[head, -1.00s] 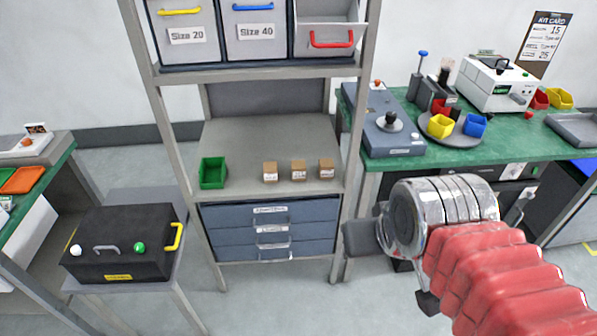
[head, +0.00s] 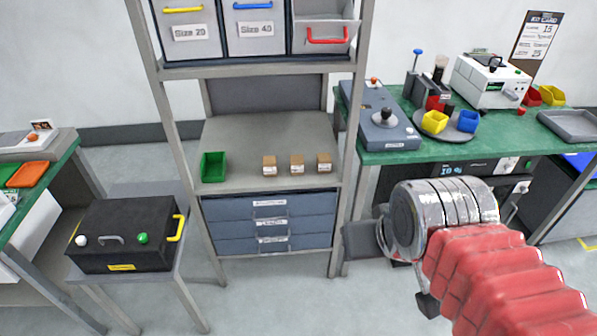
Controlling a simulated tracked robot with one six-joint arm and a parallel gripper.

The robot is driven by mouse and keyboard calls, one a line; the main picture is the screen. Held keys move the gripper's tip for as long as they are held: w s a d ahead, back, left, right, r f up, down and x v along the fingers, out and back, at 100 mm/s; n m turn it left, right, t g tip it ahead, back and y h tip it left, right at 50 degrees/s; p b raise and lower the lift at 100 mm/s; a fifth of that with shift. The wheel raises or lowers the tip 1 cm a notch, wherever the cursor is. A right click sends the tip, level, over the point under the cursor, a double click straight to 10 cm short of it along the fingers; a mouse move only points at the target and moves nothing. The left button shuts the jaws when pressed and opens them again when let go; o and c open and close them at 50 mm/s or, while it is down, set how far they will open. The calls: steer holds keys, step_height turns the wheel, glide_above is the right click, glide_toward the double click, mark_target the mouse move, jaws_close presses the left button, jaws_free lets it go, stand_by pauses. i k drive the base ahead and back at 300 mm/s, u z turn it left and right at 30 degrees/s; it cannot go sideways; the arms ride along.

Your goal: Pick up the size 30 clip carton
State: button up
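Three small brown cartons with white labels stand in a row on the rack's middle shelf (head: 245,135): a left carton (head: 269,164), a middle carton (head: 297,163) and a right carton (head: 324,162). Their labels are too small to read, so I cannot tell which is size 30. My gripper (head: 392,265) is at the lower right, in front of the rack's right post and well apart from the cartons. Its fingers are mostly hidden behind the wrist, and I cannot tell whether they are open.
A green bin (head: 213,167) sits left of the cartons. Bins labelled Size 20 (head: 188,33) and Size 40 (head: 255,30) are above, and blue drawers (head: 268,222) below. A black case (head: 122,225) stands left. A green bench (head: 450,148) is at right.

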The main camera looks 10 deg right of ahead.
mark_target(297, 162)
steer(key=k, duration=1.2)
steer(key=u, duration=0.4)
steer(key=i, duration=1)
steer(key=u, duration=0.65)
steer(key=i, duration=1.35)
steer(key=z, duration=0.05)
